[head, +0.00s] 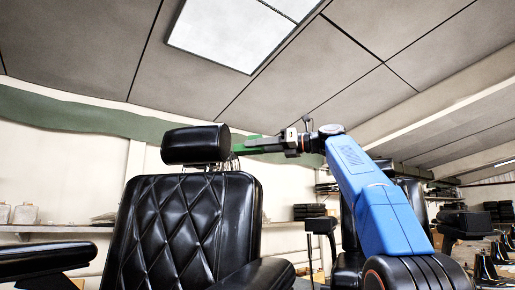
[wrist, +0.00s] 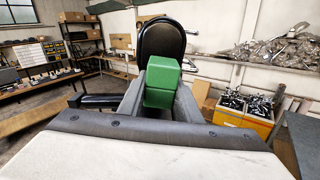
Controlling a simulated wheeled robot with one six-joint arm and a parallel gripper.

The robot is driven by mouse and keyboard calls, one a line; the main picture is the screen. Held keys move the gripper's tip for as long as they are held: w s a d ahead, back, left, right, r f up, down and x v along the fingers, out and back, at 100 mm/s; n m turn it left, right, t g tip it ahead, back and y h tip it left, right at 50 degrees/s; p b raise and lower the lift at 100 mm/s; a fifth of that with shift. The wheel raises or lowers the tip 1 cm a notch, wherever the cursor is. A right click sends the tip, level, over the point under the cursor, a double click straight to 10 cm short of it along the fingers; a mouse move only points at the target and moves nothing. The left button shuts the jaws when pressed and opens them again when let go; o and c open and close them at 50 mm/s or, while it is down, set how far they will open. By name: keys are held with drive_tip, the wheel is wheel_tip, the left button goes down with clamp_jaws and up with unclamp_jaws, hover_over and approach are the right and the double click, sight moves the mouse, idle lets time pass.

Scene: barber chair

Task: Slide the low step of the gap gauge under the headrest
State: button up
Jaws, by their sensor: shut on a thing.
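The black padded headrest (head: 195,145) stands above the quilted black backrest (head: 185,220) of the barber chair, with a narrow gap between them. My gripper (head: 290,142) is to the right of the headrest and shut on the green gap gauge (head: 262,144). The gauge points left, its tip close to the headrest's right end; I cannot tell whether they touch. In the wrist view the gauge (wrist: 161,82) shows end-on as stepped green blocks between the grey fingers, with the black headrest (wrist: 161,40) beyond it. The gauge's far end is partly hidden there.
A black armrest (head: 45,258) is at the left. The air around the gauge looks clear.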

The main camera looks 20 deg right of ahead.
drive_tip(key=shift+f, duration=0.1)
drive_tip(key=shift+s+a+f, duration=0.1)
drive_tip(key=shift+a+f, duration=0.15)
drive_tip(key=shift+f, duration=0.75)
drive_tip(key=shift+a+f, duration=0.3)
drive_tip(key=shift+f, duration=0.75)
drive_tip(key=shift+s+a+f, duration=0.1)
drive_tip(key=shift+a+f, duration=0.15)
drive_tip(key=shift+f, duration=0.75)
drive_tip(key=shift+x, duration=3.15)
drive_tip(key=shift+w, duration=0.1)
drive_tip(key=o, duration=1.3)
drive_tip(key=shift+c, duration=0.2)
drive_tip(key=shift+v, duration=3.75)
drive_tip(key=shift+r, duration=0.15)
